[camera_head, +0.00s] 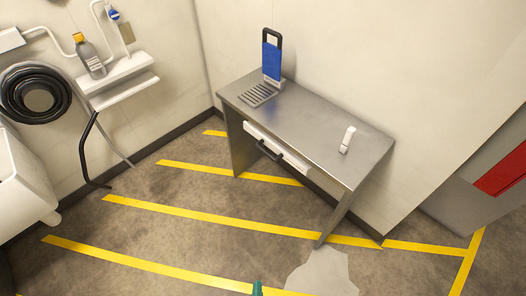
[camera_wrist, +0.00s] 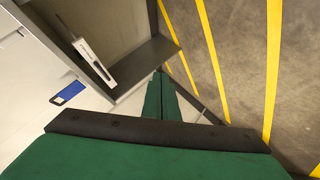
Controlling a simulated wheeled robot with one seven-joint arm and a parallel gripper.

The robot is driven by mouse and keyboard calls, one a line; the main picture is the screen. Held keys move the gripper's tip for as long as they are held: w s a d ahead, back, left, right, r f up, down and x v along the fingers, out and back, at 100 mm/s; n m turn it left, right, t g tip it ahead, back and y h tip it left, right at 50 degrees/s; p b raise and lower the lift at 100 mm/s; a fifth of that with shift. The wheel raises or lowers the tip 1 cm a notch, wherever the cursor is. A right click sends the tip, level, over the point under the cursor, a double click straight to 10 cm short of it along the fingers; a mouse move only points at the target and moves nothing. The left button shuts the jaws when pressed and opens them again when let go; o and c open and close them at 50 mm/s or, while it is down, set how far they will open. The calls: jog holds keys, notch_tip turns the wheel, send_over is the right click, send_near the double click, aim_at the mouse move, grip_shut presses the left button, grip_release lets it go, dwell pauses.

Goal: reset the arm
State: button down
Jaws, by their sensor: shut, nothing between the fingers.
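My gripper (camera_wrist: 162,98) shows in the wrist view with its two green fingers side by side and closed, with nothing between them. In the head view only a small green tip (camera_head: 257,289), which looks like part of my arm or gripper, shows at the bottom edge. It is over the floor, in front of and apart from the metal table (camera_head: 310,129).
The table carries a blue-panelled stand (camera_head: 271,60) and a small white upright item (camera_head: 347,140). A wall shelf holds a grey bottle (camera_head: 91,58); a black hose coil (camera_head: 36,94) hangs left. Yellow-striped floor before the table is mostly clear.

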jog(key=s+d+r+m+t, duration=0.1)
jog(key=s+r+m, duration=0.2)
jog(key=r, duration=0.7)
jog(key=s+d+r+m+t, duration=0.1)
jog(key=s+r+m+t, duration=0.1)
jog(key=s+r+m, duration=0.2)
notch_tip(320, 180, up, 7)
jog(key=m, duration=0.3)
jog(key=shift+r+t, duration=0.15)
jog(key=shift+t, duration=0.15)
